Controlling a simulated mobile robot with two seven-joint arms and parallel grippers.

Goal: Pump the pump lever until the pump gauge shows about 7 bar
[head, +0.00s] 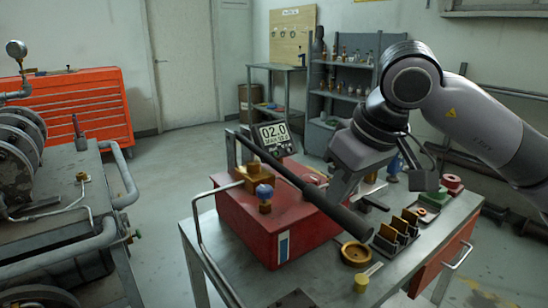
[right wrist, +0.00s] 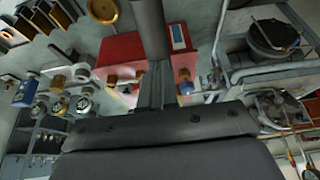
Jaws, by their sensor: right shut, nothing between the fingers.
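The pump is a red box (head: 272,228) on a metal workbench, with a blue knob (head: 264,192) on its front top. The pump lever (head: 312,187) is a long dark bar sloping from the upper left down to a thick grip at the lower right. My right gripper (head: 341,194) is shut and empty, close above or behind the lever; contact is not clear. In the right wrist view the lever (right wrist: 148,28) crosses near the gripper's fingers (right wrist: 156,88). My left gripper is not in view.
A brass ring (head: 356,254), a yellow-topped part (head: 362,281) and a divided tray (head: 396,234) sit right of the pump. A thin bent metal bar (head: 205,245) stands at the bench's left. Another bench with machinery (head: 60,225) is at left; floor lies between.

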